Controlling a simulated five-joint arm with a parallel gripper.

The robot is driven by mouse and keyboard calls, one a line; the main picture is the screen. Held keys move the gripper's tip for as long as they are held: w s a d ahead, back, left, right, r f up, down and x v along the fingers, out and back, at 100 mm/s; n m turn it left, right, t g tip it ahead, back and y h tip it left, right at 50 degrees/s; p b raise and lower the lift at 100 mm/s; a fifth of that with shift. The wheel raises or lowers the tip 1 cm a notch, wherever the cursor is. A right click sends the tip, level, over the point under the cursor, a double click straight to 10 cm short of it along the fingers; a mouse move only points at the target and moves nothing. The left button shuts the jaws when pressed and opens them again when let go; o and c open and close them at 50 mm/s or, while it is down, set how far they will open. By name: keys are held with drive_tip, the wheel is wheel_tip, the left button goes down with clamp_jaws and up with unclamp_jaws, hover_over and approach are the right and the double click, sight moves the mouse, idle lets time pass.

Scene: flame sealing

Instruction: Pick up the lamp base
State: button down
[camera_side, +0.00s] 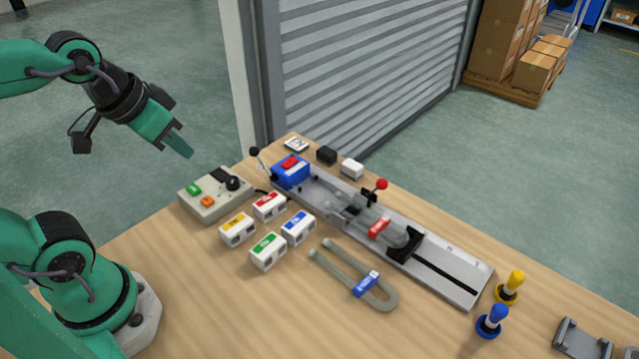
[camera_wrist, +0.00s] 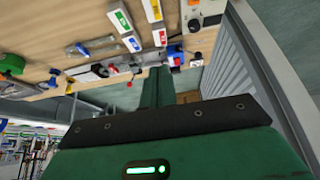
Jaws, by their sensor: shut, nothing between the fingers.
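My gripper (camera_side: 180,146) is shut and empty, raised in the air beyond the control box. In the wrist view its closed fingers (camera_wrist: 155,88) point toward the bench. I cannot tell for sure which thing is the lamp base. A black block (camera_side: 326,155) and a white block (camera_side: 352,168) sit behind the rail fixture, apart from my gripper. A bent U-shaped tube (camera_side: 386,300) with a blue clip (camera_side: 367,284) lies on the bench in front of the rail. The rail fixture (camera_side: 455,279) carries a clear glass piece, a red clip (camera_side: 379,229) and a blue unit (camera_side: 291,171).
A control box (camera_side: 214,210) stands nearest below my gripper. White blocks with red (camera_side: 269,206), yellow (camera_side: 237,231), blue (camera_side: 298,228) and green (camera_side: 268,252) labels stand beside it. Yellow (camera_side: 509,289) and blue (camera_side: 491,322) handled pieces stand at right. The front of the wooden bench (camera_side: 230,310) is clear.

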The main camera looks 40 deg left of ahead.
drive_tip(key=c, duration=0.8)
unclamp_jaws()
drive_tip(key=shift+c, duration=0.2)
drive_tip(key=shift+w+d, duration=0.1)
drive_tip(key=shift+w, duration=0.05)
drive_tip(key=g, duration=0.5)
hover_over(268, 246)
drive_tip(key=shift+n, duration=0.4)
drive_tip(key=f, duration=1.5)
drive_tip(key=shift+a, duration=0.25)
drive_tip(key=shift+d+f+g, duration=0.25)
drive_tip(key=shift+f+g, duration=0.05)
drive_tip(key=shift+f, duration=0.25)
